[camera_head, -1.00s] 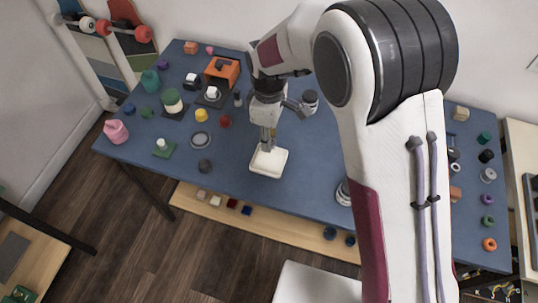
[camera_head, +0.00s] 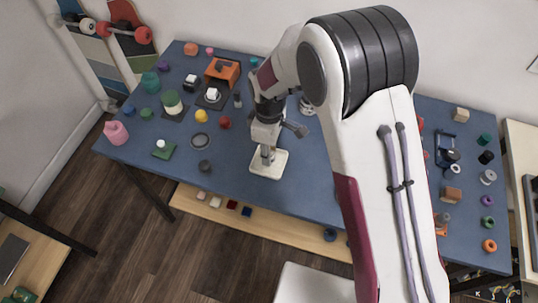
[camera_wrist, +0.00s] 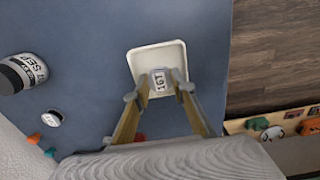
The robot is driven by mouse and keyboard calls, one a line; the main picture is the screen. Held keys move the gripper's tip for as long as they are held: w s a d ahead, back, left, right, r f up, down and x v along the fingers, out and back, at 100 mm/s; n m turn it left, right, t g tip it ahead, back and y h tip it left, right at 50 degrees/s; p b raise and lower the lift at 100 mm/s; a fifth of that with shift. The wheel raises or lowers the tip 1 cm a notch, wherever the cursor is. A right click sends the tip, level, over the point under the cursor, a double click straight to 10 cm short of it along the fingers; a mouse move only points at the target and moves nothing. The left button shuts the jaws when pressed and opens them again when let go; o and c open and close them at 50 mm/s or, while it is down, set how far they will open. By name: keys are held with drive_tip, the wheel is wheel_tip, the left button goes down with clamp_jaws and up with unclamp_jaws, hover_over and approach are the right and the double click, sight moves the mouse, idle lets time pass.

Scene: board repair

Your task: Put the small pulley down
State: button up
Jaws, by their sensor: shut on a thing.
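My gripper (camera_head: 268,154) points down over a small white square tray (camera_head: 258,168) near the table's front edge. In the wrist view, my gripper (camera_wrist: 165,88) has its two fingers on either side of the small pulley (camera_wrist: 164,79), a small grey piece with a pale label that seems to read "1GT". It is shut on the pulley. The white tray (camera_wrist: 146,57) lies beneath it. I cannot tell whether the pulley touches the tray floor. In the head view the fingers mostly hide the pulley.
The blue table (camera_head: 225,178) holds many small parts. A labelled black-and-white jar (camera_wrist: 24,73) shows in the wrist view. Bare table lies right of the tray.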

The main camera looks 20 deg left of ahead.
drive_tip(key=shift+f, duration=1.15)
drive_tip(key=shift+f, duration=0.1)
drive_tip(key=o, duration=1)
wheel_tip(320, 180, up, 12)
idle(0.5)
